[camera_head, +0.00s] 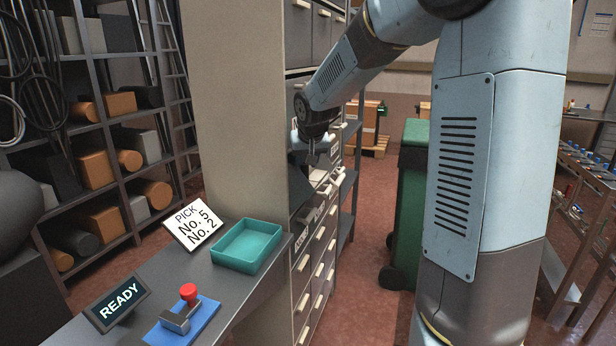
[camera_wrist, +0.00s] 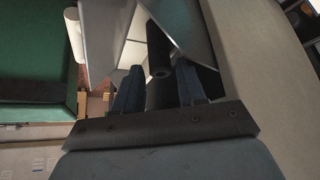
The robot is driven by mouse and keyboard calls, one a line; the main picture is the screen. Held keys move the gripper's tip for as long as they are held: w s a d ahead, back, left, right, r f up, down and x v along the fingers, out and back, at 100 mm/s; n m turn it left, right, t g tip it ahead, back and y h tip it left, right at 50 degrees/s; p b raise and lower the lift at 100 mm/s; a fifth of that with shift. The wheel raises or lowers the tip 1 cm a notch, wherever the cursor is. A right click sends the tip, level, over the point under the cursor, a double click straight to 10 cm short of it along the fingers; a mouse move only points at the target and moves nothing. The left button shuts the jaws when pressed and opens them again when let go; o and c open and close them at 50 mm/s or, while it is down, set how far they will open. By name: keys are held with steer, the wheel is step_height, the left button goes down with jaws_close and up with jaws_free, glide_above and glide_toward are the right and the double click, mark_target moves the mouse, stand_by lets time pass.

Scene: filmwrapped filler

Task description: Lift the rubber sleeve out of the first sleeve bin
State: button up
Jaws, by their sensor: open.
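A dark, hollow-ended cylinder that looks like the rubber sleeve (camera_wrist: 158,42) lies in a pale-walled open bin (camera_wrist: 134,54) in the wrist view. My gripper (camera_wrist: 158,66) is open, with one blue finger on each side of the sleeve's near end. I cannot tell whether either finger touches it. Another dark surface shows lower between the fingers, and I cannot tell what it is. In the head view my gripper (camera_head: 312,156) is at the drawer cabinet (camera_head: 312,262), by the open drawers. The sleeve is hidden there.
A bench holds a teal tray (camera_head: 247,262), a sign reading "PICK No. 5 No. 2" (camera_head: 193,222), a READY display (camera_head: 118,303) and a red-knobbed device (camera_head: 188,300). A tall beige panel (camera_head: 235,110) stands left of my gripper. A green wheeled bin (camera_head: 408,205) stands to the right.

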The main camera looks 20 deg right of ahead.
steer(key=shift+w+f, duration=0.2)
steer(key=shift+f, duration=0.2)
steer(key=shift+c, duration=0.4)
jaws_close()
steer(key=shift+r, duration=0.1)
